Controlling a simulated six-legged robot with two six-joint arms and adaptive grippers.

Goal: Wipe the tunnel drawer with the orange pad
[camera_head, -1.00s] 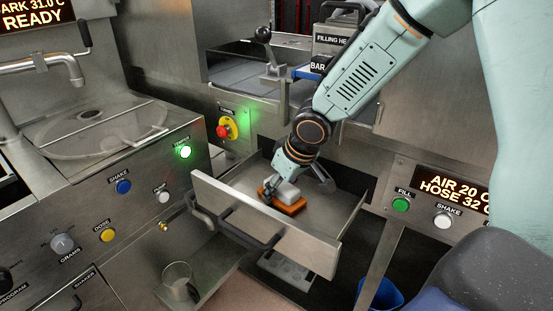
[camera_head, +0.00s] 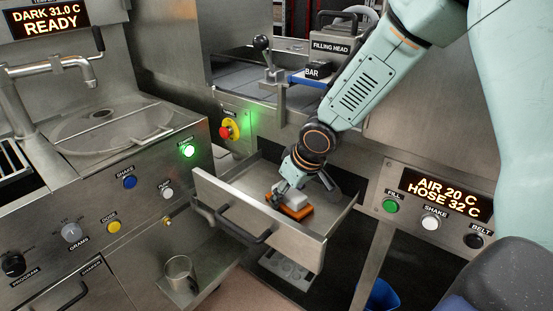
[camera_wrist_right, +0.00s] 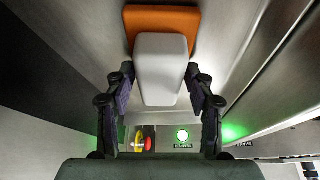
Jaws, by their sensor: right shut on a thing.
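The tunnel drawer (camera_head: 261,221) is pulled open in the middle of the head view, a metal tray with a dark bar handle on its front. The orange pad (camera_head: 297,213) lies in the drawer, orange below with a grey-white block grip on top. My right gripper (camera_head: 285,193) reaches down into the drawer and is shut on the pad's grip. In the right wrist view the grip (camera_wrist_right: 162,68) sits between the two dark fingers, with the orange part (camera_wrist_right: 160,20) beyond it. Whether the pad presses on the drawer floor is hard to tell. My left gripper is not in view.
A metal cup (camera_head: 178,270) stands on a low shelf at the lower left. A red stop knob (camera_head: 228,132) and lit green button (camera_head: 188,151) are on panels left of the drawer. A blue bucket (camera_head: 383,296) stands at the lower right.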

